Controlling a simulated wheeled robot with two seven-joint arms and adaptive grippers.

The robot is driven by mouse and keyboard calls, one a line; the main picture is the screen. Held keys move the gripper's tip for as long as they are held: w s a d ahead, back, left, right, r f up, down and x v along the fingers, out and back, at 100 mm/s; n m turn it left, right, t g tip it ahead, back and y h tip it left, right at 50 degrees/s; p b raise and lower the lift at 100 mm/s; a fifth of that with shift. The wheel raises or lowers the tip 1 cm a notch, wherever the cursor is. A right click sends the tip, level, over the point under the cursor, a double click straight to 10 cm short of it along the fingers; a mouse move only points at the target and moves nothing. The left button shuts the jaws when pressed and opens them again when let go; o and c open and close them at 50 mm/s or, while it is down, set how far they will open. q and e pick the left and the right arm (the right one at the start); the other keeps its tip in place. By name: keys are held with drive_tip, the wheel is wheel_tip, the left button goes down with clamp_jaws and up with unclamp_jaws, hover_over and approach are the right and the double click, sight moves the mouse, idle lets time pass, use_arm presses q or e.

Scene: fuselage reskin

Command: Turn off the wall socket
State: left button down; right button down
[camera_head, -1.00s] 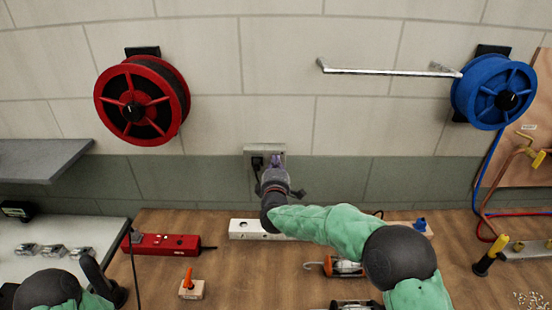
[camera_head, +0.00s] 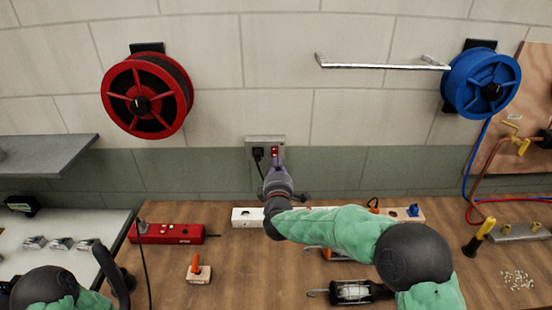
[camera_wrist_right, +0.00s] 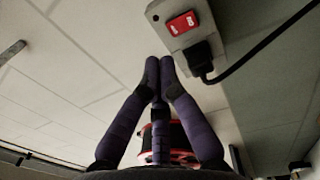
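The wall socket (camera_head: 264,138) is a grey plate on the wall above the bench. It has a red switch (camera_head: 275,152) on its right and a black plug (camera_head: 258,154) with a cable on its left. My right gripper (camera_head: 278,162) is just below and in front of the switch. In the right wrist view, the purple fingers (camera_wrist_right: 160,67) are together at the tips with nothing between them. There the red switch (camera_wrist_right: 182,23) and the plug (camera_wrist_right: 199,58) show beyond the fingertips, apart from them.
Red (camera_head: 138,106) and blue (camera_head: 483,90) reels and a metal rail (camera_head: 380,66) are on the wall.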

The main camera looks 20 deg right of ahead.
drive_tip(key=r+p+v, duration=0.1)
drive_tip(key=v, duration=0.5)
drive_tip(key=shift+a+r, duration=0.15)
drive_tip(key=shift+r, duration=0.1)
drive_tip(key=shift+s, duration=0.1)
